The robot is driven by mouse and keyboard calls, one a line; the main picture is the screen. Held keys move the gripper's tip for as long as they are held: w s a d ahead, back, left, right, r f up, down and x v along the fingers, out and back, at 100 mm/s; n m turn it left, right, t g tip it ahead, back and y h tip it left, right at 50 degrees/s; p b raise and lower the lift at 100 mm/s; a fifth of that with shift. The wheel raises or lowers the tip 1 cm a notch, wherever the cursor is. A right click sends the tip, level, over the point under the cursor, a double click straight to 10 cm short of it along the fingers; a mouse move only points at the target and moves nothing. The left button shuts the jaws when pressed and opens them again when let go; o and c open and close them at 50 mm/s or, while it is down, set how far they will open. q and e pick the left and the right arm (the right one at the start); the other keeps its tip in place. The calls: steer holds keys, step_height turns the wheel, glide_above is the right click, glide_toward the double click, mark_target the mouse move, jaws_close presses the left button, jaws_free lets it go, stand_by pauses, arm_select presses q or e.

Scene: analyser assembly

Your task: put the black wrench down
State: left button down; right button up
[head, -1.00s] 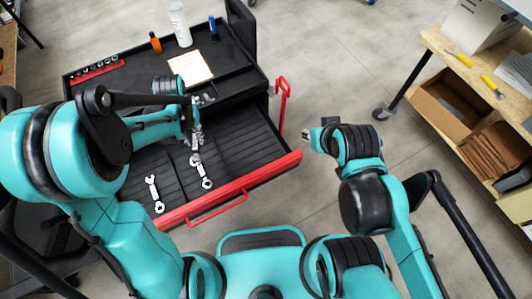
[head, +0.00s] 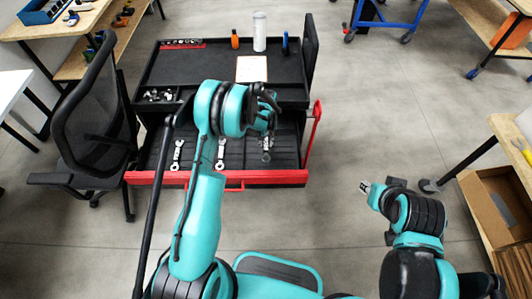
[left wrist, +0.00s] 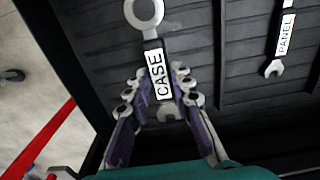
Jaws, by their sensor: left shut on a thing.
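My left gripper (head: 266,132) is over the right part of the open tool drawer (head: 288,153). In the left wrist view its two fingers (left wrist: 162,95) are shut on a wrench (left wrist: 145,14) labelled CASE.
Two other wrenches lie left in the drawer, one (head: 177,155) and another (head: 221,153); a wrench labelled PANEL (left wrist: 284,38) shows beside the held one. The drawer's red front edge (head: 270,177) is near me. A white bottle (head: 260,31) stands on the cabinet top.

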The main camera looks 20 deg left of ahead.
mark_target(266, 150)
arm_select(q)
step_height(266, 150, down, 7)
steer(key=shift+r+b, duration=0.1)
steer(key=shift+b, duration=0.65)
steer(key=shift+f, duration=0.2)
steer(key=c, duration=1.3)
jaws_free()
steer(key=shift+c, duration=0.2)
steer(key=shift+r, duration=0.1)
steer(key=shift+r, duration=0.1)
